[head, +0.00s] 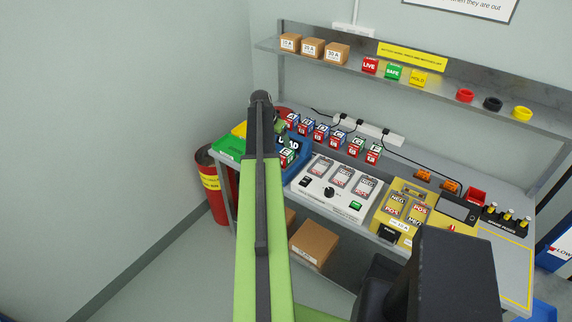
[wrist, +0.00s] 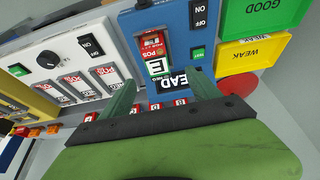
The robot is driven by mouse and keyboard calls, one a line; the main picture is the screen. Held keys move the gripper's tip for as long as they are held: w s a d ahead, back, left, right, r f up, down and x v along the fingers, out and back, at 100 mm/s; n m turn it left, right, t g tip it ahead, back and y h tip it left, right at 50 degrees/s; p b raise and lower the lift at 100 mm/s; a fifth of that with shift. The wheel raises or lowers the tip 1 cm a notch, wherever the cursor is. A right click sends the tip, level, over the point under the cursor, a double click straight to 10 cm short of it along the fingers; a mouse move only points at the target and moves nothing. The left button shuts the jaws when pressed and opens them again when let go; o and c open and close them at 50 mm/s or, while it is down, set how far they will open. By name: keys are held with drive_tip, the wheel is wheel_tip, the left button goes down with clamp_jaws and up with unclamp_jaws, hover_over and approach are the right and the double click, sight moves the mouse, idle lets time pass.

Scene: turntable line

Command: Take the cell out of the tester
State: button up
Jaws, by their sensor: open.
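The tester is a blue box (wrist: 190,20) with ON and OFF switches and a recessed bay, at the top middle of the wrist view. The cell (wrist: 158,66), with a white E label and a green band, sits in that bay, with red POS and NEG marks beside it. In the head view the cell (head: 288,156) shows beside my arm, in the blue tester (head: 301,158). My gripper (wrist: 163,78) is open, its green fingers apart on either side of the cell's end. I cannot tell whether they touch it. My arm hides part of the tester in the head view.
Green GOOD (wrist: 262,14) and yellow WEAK (wrist: 250,55) trays lie beside the tester. More cells (head: 338,138) line the bench's back.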

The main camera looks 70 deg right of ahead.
sight(285, 152)
drive_tip(key=b+x, duration=0.4)
drive_tip(key=x, duration=0.2)
drive_tip(key=shift+f, duration=0.25)
drive_tip(key=shift+d+f+b, duration=0.1)
drive_tip(key=shift+b, duration=0.2)
drive_tip(key=b+x, duration=0.4)
drive_tip(key=x, duration=0.1)
drive_tip(key=shift+s+b, duration=0.35)
drive_tip(key=shift+c, duration=0.3)
clamp_jaws()
